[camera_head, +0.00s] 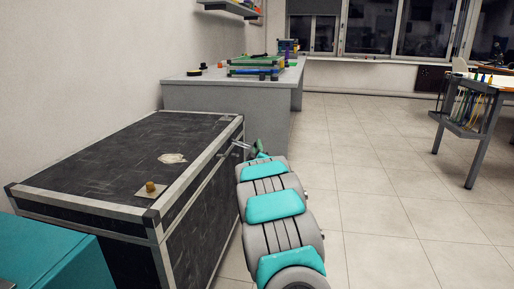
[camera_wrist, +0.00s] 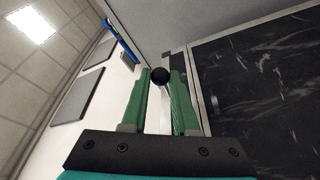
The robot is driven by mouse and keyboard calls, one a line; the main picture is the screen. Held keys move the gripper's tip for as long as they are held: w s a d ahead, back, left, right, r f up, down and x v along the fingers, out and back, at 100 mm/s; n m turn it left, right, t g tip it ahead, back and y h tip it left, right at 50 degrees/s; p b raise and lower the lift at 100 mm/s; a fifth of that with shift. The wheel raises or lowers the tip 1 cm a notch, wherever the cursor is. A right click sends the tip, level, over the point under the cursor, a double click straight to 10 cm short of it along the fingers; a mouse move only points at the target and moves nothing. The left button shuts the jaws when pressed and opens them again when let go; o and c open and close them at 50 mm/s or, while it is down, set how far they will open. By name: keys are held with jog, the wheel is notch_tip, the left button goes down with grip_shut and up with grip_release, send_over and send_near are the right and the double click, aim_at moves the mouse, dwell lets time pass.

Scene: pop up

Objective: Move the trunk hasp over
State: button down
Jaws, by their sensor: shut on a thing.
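The black trunk (camera_head: 110,165) with silver metal edging stands at the left in the head view, its lid down. Its hasp (camera_head: 239,144) is a small metal lever at the far right corner, partly hidden by my arm. In the wrist view the hasp shows as a black round knob (camera_wrist: 160,76) on a pale bar between my fingers. My gripper (camera_wrist: 161,84) has green fingers shut on the hasp, one finger on each side. In the head view my gripper (camera_head: 258,151) is at the trunk's far right edge. The trunk's dark panel (camera_wrist: 265,90) fills the right of the wrist view.
A small brown knob (camera_head: 150,187) on a plate and a pale crumpled patch (camera_head: 172,158) are on the lid. A grey table (camera_head: 225,92) with coloured items stands behind the trunk. The tiled floor (camera_head: 380,190) to the right is clear, up to another table (camera_head: 484,86).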

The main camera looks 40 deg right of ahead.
jog(key=shift+w+a+f, duration=0.1)
jog(key=shift+f, duration=0.5)
jog(key=shift+w+a+f, duration=0.1)
jog(key=shift+f, duration=0.5)
jog(key=shift+b, duration=0.3)
jog(key=shift+w+a+f+b, duration=0.2)
jog(key=shift+w+f, duration=0.05)
jog(key=shift+f, duration=0.5)
jog(key=shift+w+a+f+b, duration=0.15)
jog(key=shift+w+a+f, duration=0.1)
jog(key=shift+f, duration=0.45)
jog(key=shift+d, duration=0.1)
jog(key=shift+w+a+f, duration=0.35)
jog(key=shift+w+f, duration=0.05)
jog(key=shift+f, duration=0.15)
jog(key=shift+w+a+f, duration=0.35)
jog(key=shift+w+f, duration=0.05)
jog(key=shift+f, duration=0.1)
